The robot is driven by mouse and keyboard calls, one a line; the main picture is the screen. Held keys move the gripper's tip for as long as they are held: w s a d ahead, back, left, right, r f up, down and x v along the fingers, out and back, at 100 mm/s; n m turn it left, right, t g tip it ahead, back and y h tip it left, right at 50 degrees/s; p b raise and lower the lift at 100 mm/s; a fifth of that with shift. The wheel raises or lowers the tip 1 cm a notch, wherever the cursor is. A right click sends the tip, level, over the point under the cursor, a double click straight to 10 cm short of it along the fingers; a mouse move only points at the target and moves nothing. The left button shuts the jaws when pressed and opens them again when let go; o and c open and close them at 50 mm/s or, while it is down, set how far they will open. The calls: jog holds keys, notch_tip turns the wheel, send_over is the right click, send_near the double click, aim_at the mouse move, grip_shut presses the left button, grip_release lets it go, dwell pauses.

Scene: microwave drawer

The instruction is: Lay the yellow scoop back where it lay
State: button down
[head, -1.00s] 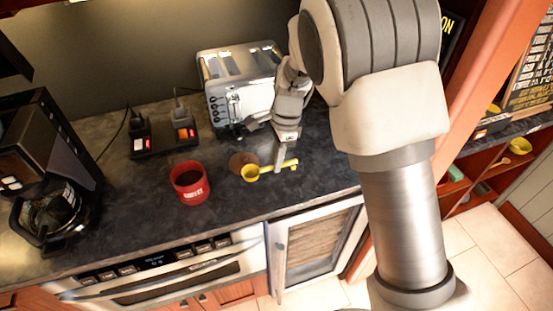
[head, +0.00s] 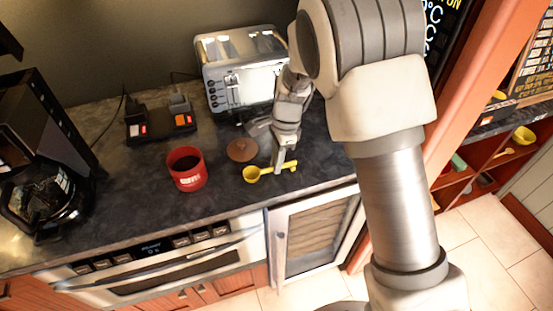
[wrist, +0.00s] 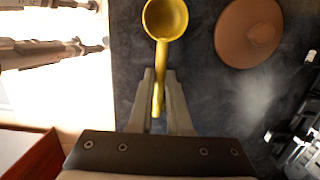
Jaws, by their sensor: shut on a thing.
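The yellow scoop (head: 252,174) is at the counter's front part, its bowl to the left and its handle to the right in the head view. My gripper (head: 281,168) is shut on the scoop's handle. In the wrist view the scoop's bowl (wrist: 166,17) points away from my gripper (wrist: 159,100), with the handle between the two fingers. I cannot tell whether the scoop touches the counter or hangs just above it. A round brown lid (head: 241,150) lies on the counter behind the bowl, apart from it; it also shows in the wrist view (wrist: 248,33).
A red canister (head: 187,169) with dark contents stands left of the scoop. A silver toaster (head: 241,75) and a power strip (head: 160,127) are behind. A coffee maker (head: 45,190) stands at the far left. The counter's front edge is close to the scoop.

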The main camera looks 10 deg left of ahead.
jog(key=c, duration=0.8)
grip_release()
